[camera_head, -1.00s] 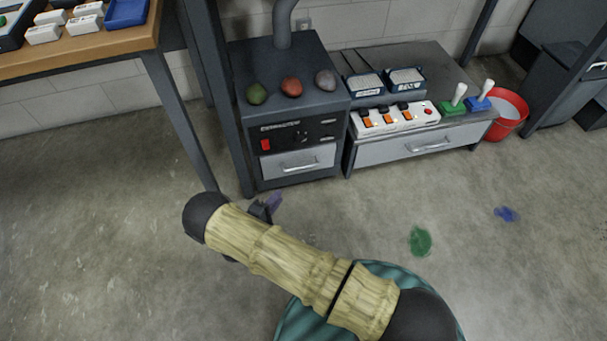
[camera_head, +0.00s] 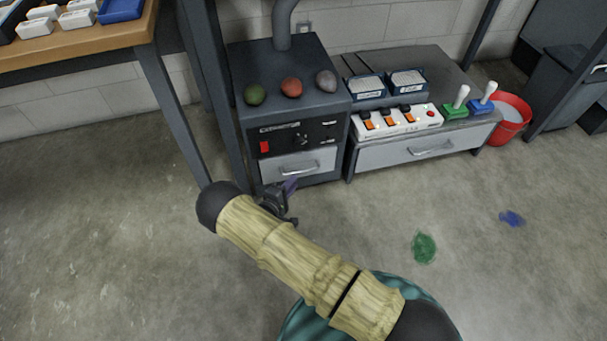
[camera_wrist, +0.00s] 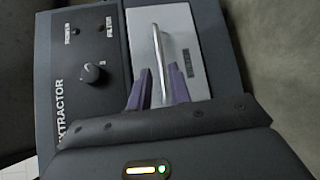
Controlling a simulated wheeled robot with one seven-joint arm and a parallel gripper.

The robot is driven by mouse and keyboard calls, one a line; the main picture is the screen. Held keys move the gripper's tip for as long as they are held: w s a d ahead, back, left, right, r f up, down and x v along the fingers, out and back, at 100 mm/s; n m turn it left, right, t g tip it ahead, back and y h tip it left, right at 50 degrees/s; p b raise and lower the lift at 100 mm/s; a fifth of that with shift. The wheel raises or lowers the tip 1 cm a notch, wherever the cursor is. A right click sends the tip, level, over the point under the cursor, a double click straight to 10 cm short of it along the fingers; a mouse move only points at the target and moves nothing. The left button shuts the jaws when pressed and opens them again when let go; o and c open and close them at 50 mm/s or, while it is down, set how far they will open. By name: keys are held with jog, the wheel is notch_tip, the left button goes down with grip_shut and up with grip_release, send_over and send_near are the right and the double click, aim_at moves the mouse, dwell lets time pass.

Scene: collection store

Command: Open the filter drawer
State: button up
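The filter drawer (camera_head: 285,166) is the light grey front low on the dark extractor box (camera_head: 330,109). It looks shut, flush with the box. Its metal handle (camera_head: 300,170) shows in the head view; in the wrist view the handle (camera_wrist: 158,50) runs upright in the picture. My gripper (camera_head: 291,186) is just below and in front of the drawer. In the wrist view its purple fingers (camera_wrist: 159,86) are apart, one on each side of the handle's near end. A gap shows between them and the bar. How far the handle reaches in between them is unclear.
A table leg (camera_head: 175,110) stands left.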

aim_at(304, 171)
jog(key=b+x, duration=0.3)
jog(key=x, duration=0.4)
jog(key=shift+f, duration=0.15)
jog(key=shift+w+d, duration=0.2)
jog(key=shift+w, duration=0.25)
jog(key=shift+c, duration=0.4)
grip_shut()
